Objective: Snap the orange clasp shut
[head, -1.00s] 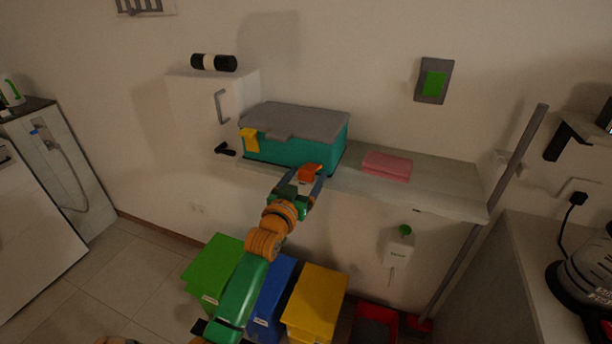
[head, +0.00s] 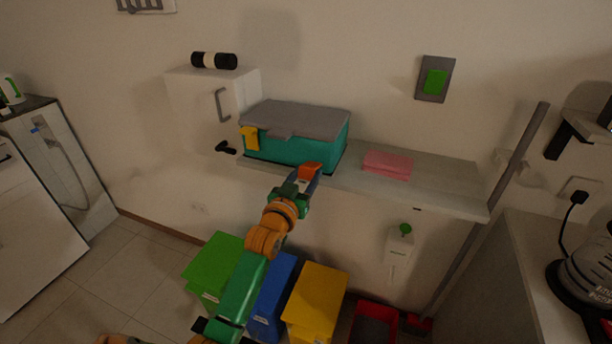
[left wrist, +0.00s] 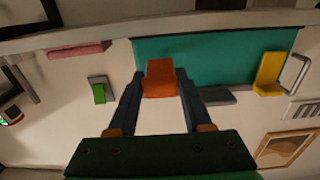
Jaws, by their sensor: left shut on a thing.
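The teal box (head: 290,148) with a grey lid (head: 300,121) stands on the wall shelf. The lid lies on top of the box. The orange clasp (head: 311,167) is at the right part of the box's front, and it also shows in the left wrist view (left wrist: 160,80). My left gripper (head: 308,181) is at the box front, shut on the orange clasp, with one finger on each side of it in the left wrist view (left wrist: 161,90). A yellow clasp (head: 250,138) is at the front left of the box. My right gripper is not in view.
A pink folded cloth or block (head: 387,164) lies on the shelf (head: 440,185) right of the box. A white cabinet (head: 195,100) is on the left. Green, blue and yellow bins (head: 316,300) stand on the floor below.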

